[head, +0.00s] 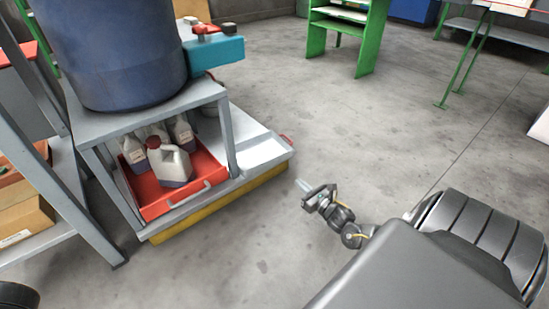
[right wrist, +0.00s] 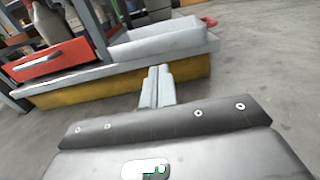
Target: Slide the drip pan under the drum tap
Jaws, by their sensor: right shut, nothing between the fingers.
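The blue drum (head: 110,50) stands on a grey metal stand at the upper left. In the right wrist view the pan (right wrist: 165,42) shows beyond my fingers. My right gripper (head: 304,186) is shut and empty, apart from the platform, over the floor to its right. My left gripper is not in view.
A red tray (head: 155,200) with several bottles sits inside the stand. The platform has a yellow edge (head: 220,207). A shelf with boxes (head: 25,215) stands at the left. A green stand (head: 345,35) is at the back. The floor right of the platform is clear.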

